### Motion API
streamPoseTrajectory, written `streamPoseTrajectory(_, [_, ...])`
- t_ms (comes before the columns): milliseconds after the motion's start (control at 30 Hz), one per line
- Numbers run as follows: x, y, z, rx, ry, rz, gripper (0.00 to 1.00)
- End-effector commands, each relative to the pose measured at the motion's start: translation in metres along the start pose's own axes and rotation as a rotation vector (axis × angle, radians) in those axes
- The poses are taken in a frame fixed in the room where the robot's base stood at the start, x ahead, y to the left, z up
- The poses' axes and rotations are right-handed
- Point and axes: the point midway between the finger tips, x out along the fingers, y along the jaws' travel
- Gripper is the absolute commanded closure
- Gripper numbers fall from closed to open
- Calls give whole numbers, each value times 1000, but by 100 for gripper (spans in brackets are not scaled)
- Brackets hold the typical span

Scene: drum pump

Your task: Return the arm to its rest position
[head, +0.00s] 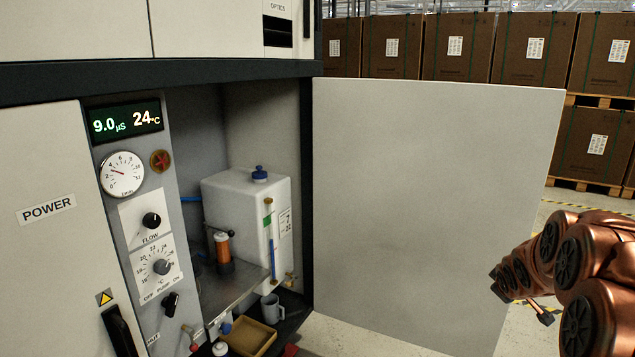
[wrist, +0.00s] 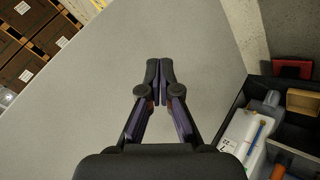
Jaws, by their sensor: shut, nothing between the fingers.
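My gripper (wrist: 160,82) is in the middle of the wrist view, with its two dark fingers together and nothing between them. The pale panel of the open cabinet door (wrist: 195,45) fills the view behind it. In the head view my copper-coloured arm reaches in from the right edge, in front of the right side of the open door (head: 430,200). The gripper's fingertips cannot be made out clearly in the head view. My arm is apart from the cabinet's inside.
The open cabinet bay holds a white tank (head: 228,205) with a blue cap, an orange-and-black cylinder (head: 222,248), a grey mug (head: 271,308) and a tan tray (head: 250,336). A control panel (head: 150,235) is on the left. Boxes (head: 455,47) stand on pallets behind the door.

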Motion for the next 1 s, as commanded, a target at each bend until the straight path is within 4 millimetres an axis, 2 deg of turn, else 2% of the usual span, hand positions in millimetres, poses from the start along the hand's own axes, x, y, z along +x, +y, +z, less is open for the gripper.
streamPoseTrajectory(33, [-17,-15,-2,26,-27,-26,100])
streamPoseTrajectory(300, [-99,-104,21,182,-217,-188,100])
streamPoseTrajectory(467, [-153,-159,43,260,-340,-285,100])
streamPoseTrajectory(700, [-241,-240,84,352,-536,-427,100])
streamPoseTrajectory(800, [-273,-267,102,376,-610,-475,100])
streamPoseTrajectory(1000, [-324,-306,129,404,-727,-548,100])
